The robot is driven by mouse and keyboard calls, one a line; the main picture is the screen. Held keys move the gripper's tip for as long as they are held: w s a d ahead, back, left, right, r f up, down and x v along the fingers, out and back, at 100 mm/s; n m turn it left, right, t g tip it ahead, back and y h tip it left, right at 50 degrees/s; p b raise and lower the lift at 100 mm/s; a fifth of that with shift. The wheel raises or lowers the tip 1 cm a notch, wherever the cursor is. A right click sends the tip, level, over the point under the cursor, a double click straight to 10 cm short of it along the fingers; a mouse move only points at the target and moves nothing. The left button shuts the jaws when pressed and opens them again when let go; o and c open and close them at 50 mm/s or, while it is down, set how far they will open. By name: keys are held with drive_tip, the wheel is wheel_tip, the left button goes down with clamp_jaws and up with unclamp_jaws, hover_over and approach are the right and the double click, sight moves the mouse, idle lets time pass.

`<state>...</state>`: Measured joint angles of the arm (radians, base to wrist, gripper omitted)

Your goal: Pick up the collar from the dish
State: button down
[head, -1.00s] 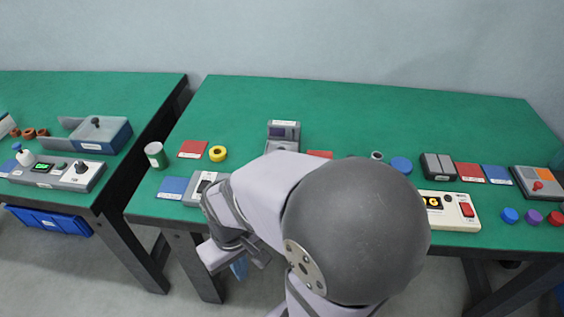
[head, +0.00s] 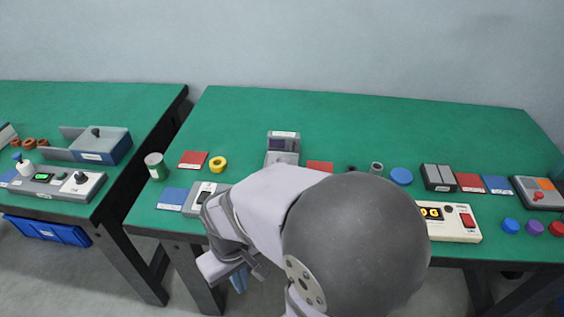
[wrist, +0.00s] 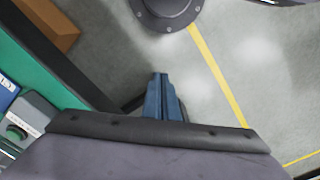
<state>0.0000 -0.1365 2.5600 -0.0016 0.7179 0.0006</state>
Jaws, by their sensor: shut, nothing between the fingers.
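My gripper (head: 238,280) hangs in front of the right table's near edge, low at the left. In the wrist view its blue fingers (wrist: 160,95) are together with nothing between them, over the grey floor. No part is clearly marked as the collar or the dish. A round blue dish-like disc (head: 401,176) lies on the right table, right of my arm. A short grey ring-shaped part (head: 376,168) stands just left of it, apart from my gripper. A yellow ring (head: 218,164) lies at the left of the table. My arm hides the table's middle front.
The green right table (head: 330,115) is clear along its back. A second table (head: 60,100) stands left across a gap.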

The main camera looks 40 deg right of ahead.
drive_tip(key=c, duration=1.4)
unclamp_jaws()
